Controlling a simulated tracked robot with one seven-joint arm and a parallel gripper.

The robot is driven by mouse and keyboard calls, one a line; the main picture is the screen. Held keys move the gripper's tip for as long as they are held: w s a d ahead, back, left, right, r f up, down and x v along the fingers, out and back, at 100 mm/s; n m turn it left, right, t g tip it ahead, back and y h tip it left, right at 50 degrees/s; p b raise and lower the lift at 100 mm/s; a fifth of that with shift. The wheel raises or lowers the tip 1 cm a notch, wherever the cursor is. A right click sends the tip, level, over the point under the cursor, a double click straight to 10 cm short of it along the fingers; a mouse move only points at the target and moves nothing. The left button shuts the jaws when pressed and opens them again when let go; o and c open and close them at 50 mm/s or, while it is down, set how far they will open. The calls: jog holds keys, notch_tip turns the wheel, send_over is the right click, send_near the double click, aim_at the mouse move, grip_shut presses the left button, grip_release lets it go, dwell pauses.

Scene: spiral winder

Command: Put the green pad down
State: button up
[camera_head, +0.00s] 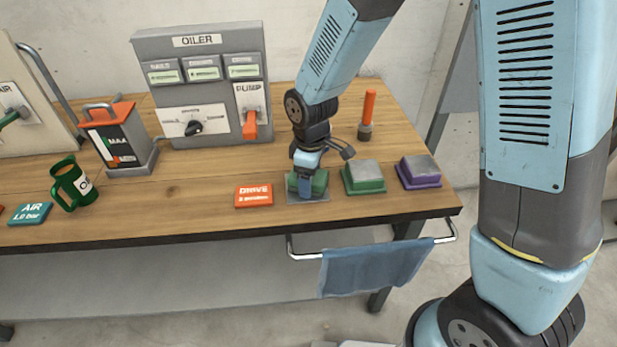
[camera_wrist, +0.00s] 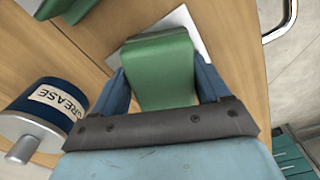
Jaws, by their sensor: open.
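The green pad (camera_head: 320,183) stands on a pale grey square plate (camera_head: 307,198) near the table's front edge. In the wrist view the pad (camera_wrist: 160,70) stands between the two blue fingers, over a whitish square (camera_wrist: 186,22). My gripper (camera_head: 306,190) reaches down over the pad from above, with its jaws open and one finger on each side. The fingers are very close to the pad's sides; I cannot tell whether they touch. The arm hides part of the pad in the head view.
To the right stand a green block with a grey top (camera_head: 363,178) and a purple one (camera_head: 419,173). An orange DRIVE card (camera_head: 254,195) lies close on the left. The oiler panel (camera_head: 201,85) stands behind. A GREASE can (camera_wrist: 45,112) is at left in the wrist view.

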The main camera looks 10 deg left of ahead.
jog(key=shift+s+f, duration=0.4)
jog(key=shift+s, duration=0.1)
jog(key=shift+r, duration=0.2)
jog(key=r, duration=1.1)
jog(key=shift+w+a+r, duration=0.1)
jog(key=shift+w+r, duration=0.05)
jog(key=shift+w, duration=0.15)
jog(key=shift+r, duration=0.65)
jog(key=s+d+r+m+t, duration=0.2)
jog(key=d+r+m, duration=0.4)
jog(key=d, duration=0.5)
jog(key=s+d+r+m+t, duration=0.15)
jog(key=d+r+m, duration=0.35)
jog(key=d+r, duration=0.5)
jog(key=s+d+r+m+t, duration=0.1)
jog(key=s+d+m+t, duration=0.1)
jog(key=s+d+m, duration=0.3)
jog(key=s+d, duration=0.2)
jog(key=d, duration=0.2)
